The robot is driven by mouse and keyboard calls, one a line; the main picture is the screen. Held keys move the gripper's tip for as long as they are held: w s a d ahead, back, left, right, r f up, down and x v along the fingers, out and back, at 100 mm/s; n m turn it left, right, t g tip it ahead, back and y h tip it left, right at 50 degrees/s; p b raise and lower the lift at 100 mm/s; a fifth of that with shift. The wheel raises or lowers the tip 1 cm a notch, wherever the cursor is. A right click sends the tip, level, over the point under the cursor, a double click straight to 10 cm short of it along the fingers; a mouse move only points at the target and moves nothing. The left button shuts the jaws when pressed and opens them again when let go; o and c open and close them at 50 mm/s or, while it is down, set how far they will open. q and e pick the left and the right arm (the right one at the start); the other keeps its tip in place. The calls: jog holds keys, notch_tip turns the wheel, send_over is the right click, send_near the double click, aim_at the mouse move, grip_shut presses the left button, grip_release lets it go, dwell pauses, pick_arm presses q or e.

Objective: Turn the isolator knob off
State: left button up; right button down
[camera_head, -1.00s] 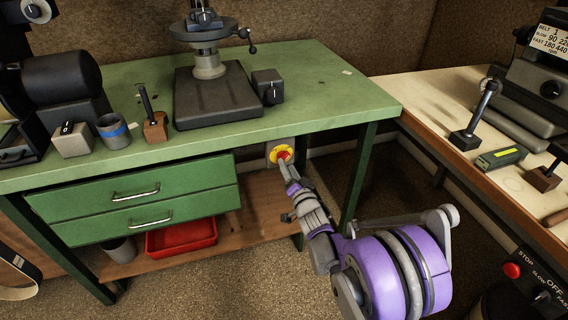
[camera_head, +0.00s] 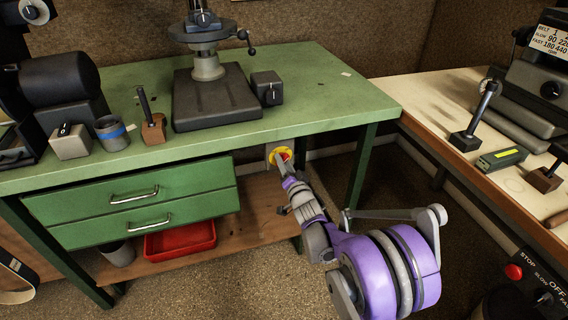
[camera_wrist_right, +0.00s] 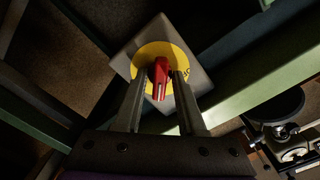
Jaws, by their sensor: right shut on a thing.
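The isolator knob (camera_wrist_right: 160,78) is red and sits on a round yellow plate (camera_wrist_right: 174,55) on a grey box (camera_wrist_right: 133,49), seen close up in the right wrist view. My right gripper (camera_wrist_right: 164,80) has a finger on each side of the knob and is shut on it. In the head view the yellow plate (camera_head: 275,158) shows under the green bench's right part, with my right gripper (camera_head: 283,162) reaching it and covering much of the knob. My left gripper is not in view.
The green bench (camera_head: 320,95) overhangs the isolator, and its front right leg (camera_head: 361,165) stands close to my right arm. A wooden shelf (camera_head: 262,210) with a red tray (camera_head: 180,238) lies below. A pale bench (camera_head: 420,95) is on the right.

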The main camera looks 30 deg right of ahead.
jog(key=shift+n, duration=0.4)
jog(key=n, duration=1.7)
dwell(0.5)
jog(key=c, duration=0.8)
grip_release()
jog(key=p+v, duration=0.1)
jog(key=v, duration=1)
jog(key=shift+p, duration=0.4)
